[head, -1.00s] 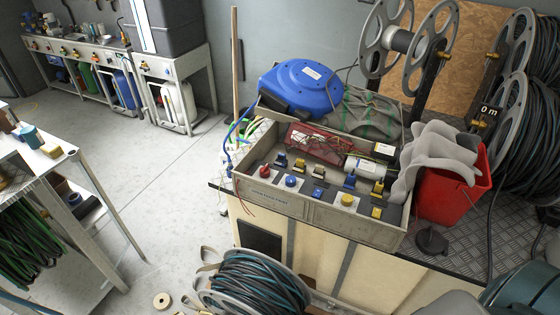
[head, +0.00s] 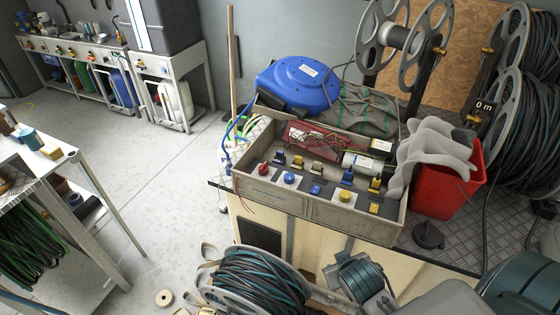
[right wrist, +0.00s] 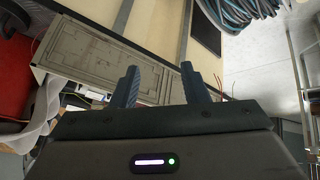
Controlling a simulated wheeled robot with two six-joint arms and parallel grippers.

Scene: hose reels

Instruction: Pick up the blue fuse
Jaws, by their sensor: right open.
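A grey open tray (head: 262,190) on the bench holds several coloured pieces in its front row. A small blue block-shaped piece (head: 316,190) sits near the front, and a taller blue piece (head: 347,177) stands to its right; I cannot tell which is the blue fuse. A round blue knob (head: 290,179) is on a white square to the left. My right gripper (right wrist: 160,85) is open and empty, with the tray's outer wall (right wrist: 100,60) beyond its fingers. In the head view, my right wrist is low, in front of the bench and below the tray. My left gripper is not in view.
A red bucket (head: 440,190) with grey cloth (head: 435,153) stands right of the tray. A blue hose reel (head: 300,85) sits behind it. Coiled hose (head: 262,280) is on the floor in front. Red, yellow and dark pieces surround the blue ones closely.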

